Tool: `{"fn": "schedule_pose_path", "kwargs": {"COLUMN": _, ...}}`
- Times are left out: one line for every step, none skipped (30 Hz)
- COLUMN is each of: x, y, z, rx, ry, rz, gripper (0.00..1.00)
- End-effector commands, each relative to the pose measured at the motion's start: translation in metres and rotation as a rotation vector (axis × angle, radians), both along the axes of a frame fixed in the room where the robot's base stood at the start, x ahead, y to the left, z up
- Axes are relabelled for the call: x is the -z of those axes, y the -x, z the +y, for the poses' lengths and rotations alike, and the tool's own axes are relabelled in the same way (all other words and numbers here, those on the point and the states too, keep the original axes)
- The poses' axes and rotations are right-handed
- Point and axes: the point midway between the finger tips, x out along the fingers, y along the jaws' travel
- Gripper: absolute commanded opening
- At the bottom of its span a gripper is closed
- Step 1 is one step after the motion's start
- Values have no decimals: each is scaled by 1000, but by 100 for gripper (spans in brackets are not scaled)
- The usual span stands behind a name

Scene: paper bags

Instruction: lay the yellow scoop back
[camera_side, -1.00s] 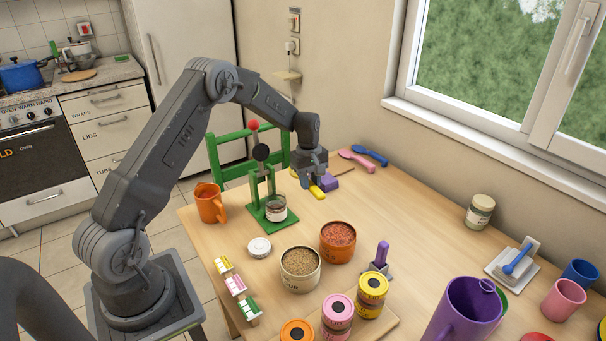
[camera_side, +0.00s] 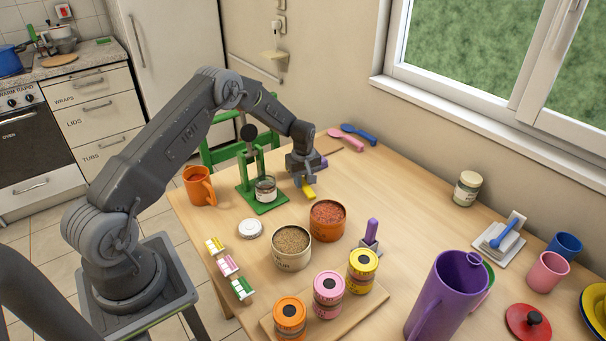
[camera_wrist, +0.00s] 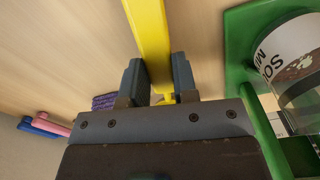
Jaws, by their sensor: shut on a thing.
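My gripper (camera_side: 307,184) is shut on the yellow scoop (camera_side: 309,191), just right of the green stand (camera_side: 264,203). In the wrist view the scoop's yellow handle (camera_wrist: 150,40) runs between the two fingers (camera_wrist: 158,82) and on out of the top of the picture. The scoop's bowl is not clearly seen. I cannot tell whether the scoop touches the table. A pink scoop (camera_side: 348,141) and a blue scoop (camera_side: 360,133) lie side by side at the back of the table, beyond my gripper.
A glass jar (camera_side: 265,190) stands in the green stand. A purple thing (camera_side: 323,163) is close behind my gripper. An orange mug (camera_side: 198,186) is at left; two filled tubs, tan (camera_side: 292,250) and orange (camera_side: 326,222), stand in front. Table right of my gripper is clear.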

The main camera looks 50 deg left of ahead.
Motion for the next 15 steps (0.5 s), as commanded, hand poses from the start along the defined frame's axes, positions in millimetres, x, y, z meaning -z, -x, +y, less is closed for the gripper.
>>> {"fn": "schedule_pose_path", "kwargs": {"x": 2, "y": 0, "z": 0, "rx": 0, "ry": 0, "rz": 0, "gripper": 0}}
{"fn": "schedule_pose_path", "kwargs": {"x": 4, "y": 0, "z": 0, "rx": 0, "ry": 0, "rz": 0, "gripper": 0}}
{"fn": "schedule_pose_path", "kwargs": {"x": 5, "y": 0, "z": 0, "rx": 0, "ry": 0, "rz": 0, "gripper": 0}}
{"fn": "schedule_pose_path", "kwargs": {"x": 5, "y": 0, "z": 0, "rx": 0, "ry": 0, "rz": 0, "gripper": 0}}
{"fn": "schedule_pose_path", "kwargs": {"x": 6, "y": 0, "z": 0, "rx": 0, "ry": 0, "rz": 0, "gripper": 0}}
{"fn": "schedule_pose_path", "kwargs": {"x": 6, "y": 0, "z": 0, "rx": 0, "ry": 0, "rz": -1, "gripper": 0}}
{"fn": "schedule_pose_path", "kwargs": {"x": 6, "y": 0, "z": 0, "rx": 0, "ry": 0, "rz": -1, "gripper": 0}}
{"fn": "schedule_pose_path", "kwargs": {"x": 7, "y": 0, "z": 0, "rx": 0, "ry": 0, "rz": -1, "gripper": 0}}
{"fn": "schedule_pose_path", "kwargs": {"x": 7, "y": 0, "z": 0, "rx": 0, "ry": -1, "rz": -1, "gripper": 0}}
{"fn": "schedule_pose_path", "kwargs": {"x": 7, "y": 0, "z": 0, "rx": 0, "ry": -1, "rz": -1, "gripper": 0}}
{"fn": "schedule_pose_path", "kwargs": {"x": 7, "y": 0, "z": 0, "rx": 0, "ry": -1, "rz": -1, "gripper": 0}}
{"fn": "schedule_pose_path", "kwargs": {"x": 7, "y": 0, "z": 0, "rx": 0, "ry": 0, "rz": -1, "gripper": 0}}
{"fn": "schedule_pose_path", "kwargs": {"x": 7, "y": 0, "z": 0, "rx": 0, "ry": 0, "rz": -1, "gripper": 0}}
{"fn": "schedule_pose_path", "kwargs": {"x": 7, "y": 0, "z": 0, "rx": 0, "ry": 0, "rz": -1, "gripper": 0}}
{"fn": "schedule_pose_path", "kwargs": {"x": 7, "y": 0, "z": 0, "rx": 0, "ry": 0, "rz": -1, "gripper": 30}}
